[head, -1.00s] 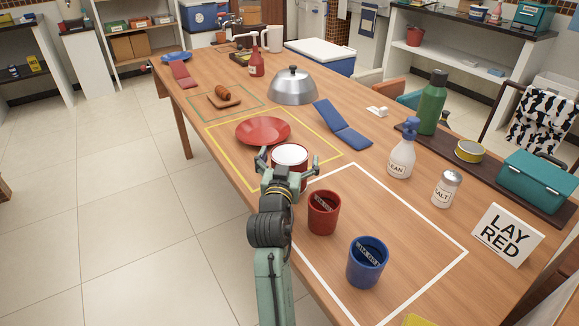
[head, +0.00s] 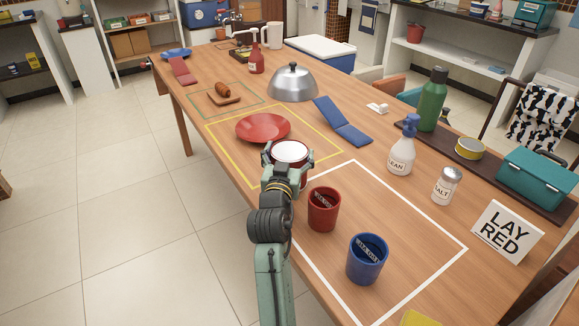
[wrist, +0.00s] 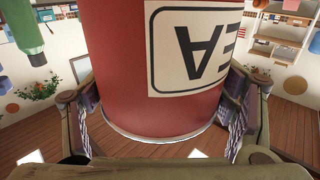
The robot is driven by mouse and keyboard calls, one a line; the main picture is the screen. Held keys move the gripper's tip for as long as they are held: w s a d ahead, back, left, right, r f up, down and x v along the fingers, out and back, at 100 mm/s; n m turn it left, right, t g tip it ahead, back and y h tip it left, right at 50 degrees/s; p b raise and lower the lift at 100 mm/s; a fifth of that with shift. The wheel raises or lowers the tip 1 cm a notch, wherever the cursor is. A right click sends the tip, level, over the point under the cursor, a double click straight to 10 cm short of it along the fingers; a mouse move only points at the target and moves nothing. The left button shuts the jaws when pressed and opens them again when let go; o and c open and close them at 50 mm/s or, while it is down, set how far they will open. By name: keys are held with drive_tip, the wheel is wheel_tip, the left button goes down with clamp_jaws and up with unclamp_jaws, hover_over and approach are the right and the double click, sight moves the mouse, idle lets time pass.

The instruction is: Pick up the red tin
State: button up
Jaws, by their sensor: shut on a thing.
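The red tin (head: 290,151) has a pale lid and stands upright at the near edge of the table, by the corner of the yellow outline. My gripper (head: 288,160) is shut on its sides. In the wrist view the red tin (wrist: 150,100) fills the middle, with a white label that reads upside down. My gripper's pads (wrist: 165,115) press on it from left and right. In the head view my gripper hides the tin's lower part, so I cannot tell there whether it touches the table.
A red mug (head: 323,210) and a blue mug (head: 366,260) stand close by, to the right and nearer. A red plate (head: 263,127) lies just beyond the tin.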

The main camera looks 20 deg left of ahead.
drive_tip(key=c, duration=0.4)
drive_tip(key=shift+o, duration=0.2)
drive_tip(key=shift+r, duration=0.1)
